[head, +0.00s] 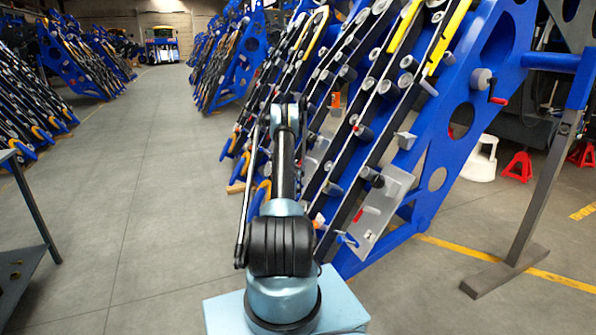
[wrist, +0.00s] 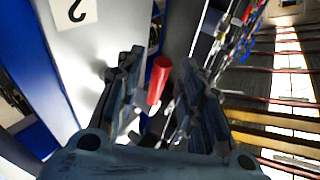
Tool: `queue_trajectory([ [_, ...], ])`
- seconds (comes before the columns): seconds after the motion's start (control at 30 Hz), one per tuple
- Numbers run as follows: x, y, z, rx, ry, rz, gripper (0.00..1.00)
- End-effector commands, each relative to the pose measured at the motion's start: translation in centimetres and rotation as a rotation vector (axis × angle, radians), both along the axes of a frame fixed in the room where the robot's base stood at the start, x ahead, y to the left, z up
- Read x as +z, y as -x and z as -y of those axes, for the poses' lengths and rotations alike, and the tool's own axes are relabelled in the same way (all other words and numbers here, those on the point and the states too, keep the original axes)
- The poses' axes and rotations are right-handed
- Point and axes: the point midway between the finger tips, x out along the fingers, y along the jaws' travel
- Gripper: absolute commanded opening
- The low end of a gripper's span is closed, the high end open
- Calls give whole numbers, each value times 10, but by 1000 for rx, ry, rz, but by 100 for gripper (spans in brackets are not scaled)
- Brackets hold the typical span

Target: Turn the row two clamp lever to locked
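A red lever handle (wrist: 158,80) shows in the wrist view, beside a grey plate with a white label (wrist: 74,10) marked 2. My gripper (wrist: 164,72) is open, with one finger on each side of the handle in the picture. Gaps show between the handle and both fingers, and I cannot tell how deep the handle lies between them. The base of the lever is hidden by the fingers. In the head view my arm reaches up toward the blue chassis (head: 440,125), and my gripper cannot be made out there.
Another red handle (head: 498,100) sticks out from the chassis side at right. A grey metal stand (head: 535,190) and red jack stands (head: 518,166) are at right. The aisle floor (head: 150,180) at left is clear. A dark table (head: 30,220) stands at far left.

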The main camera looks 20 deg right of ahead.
Motion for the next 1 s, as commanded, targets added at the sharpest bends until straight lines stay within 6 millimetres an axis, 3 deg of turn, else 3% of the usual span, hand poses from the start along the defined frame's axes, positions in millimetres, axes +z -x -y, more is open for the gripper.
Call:
queue_trajectory([
  [0.27, 2, 14, -10, 0, 0, 0, 35],
  [0.7, 10, 79, -55, 0, -1, -1, 35],
  [1.0, 12, 97, -68, 1, 0, -1, 35],
])
